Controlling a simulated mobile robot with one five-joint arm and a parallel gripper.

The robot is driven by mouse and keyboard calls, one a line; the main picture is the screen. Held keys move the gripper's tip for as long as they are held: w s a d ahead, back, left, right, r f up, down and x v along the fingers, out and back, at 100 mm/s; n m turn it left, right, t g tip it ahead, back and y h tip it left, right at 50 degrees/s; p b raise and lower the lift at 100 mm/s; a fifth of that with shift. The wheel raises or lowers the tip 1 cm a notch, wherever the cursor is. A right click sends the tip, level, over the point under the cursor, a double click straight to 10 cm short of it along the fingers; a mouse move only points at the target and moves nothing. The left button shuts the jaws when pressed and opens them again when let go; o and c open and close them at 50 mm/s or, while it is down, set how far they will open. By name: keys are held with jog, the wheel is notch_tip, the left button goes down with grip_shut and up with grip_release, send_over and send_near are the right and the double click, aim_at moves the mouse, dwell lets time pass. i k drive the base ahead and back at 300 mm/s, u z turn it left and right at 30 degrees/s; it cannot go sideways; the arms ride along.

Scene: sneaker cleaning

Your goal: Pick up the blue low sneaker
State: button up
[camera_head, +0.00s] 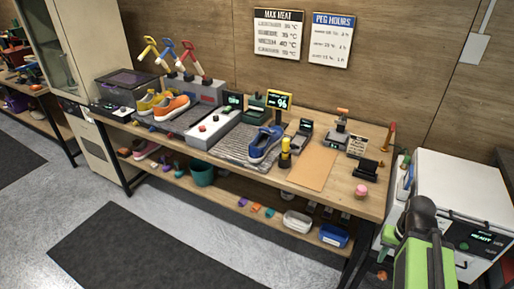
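The blue low sneaker (265,144) sits on the workbench, on or at the right edge of a grey ribbed mat (237,148). It has a white sole and orange-looking details near its opening. A yellow and black bottle-like item stands close to its right side. A black and green part of my arm shows at the lower right, well apart from the sneaker. I cannot make out any gripper fingers.
An orange sneaker (172,107) and a yellow sneaker (148,103) stand further left on the bench (345,208). A tan board (312,167) lies right of the blue sneaker. A white machine (460,190) stands at the right. Open floor lies in front.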

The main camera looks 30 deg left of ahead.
aim_at(268, 139)
jog(key=u, duration=0.35)
jog(key=k, duration=1.2)
jog(key=u, duration=1)
jog(key=i, duration=1.25)
jog(key=u, duration=0.5)
jog(key=i, duration=1.85)
jog(key=z, duration=0.15)
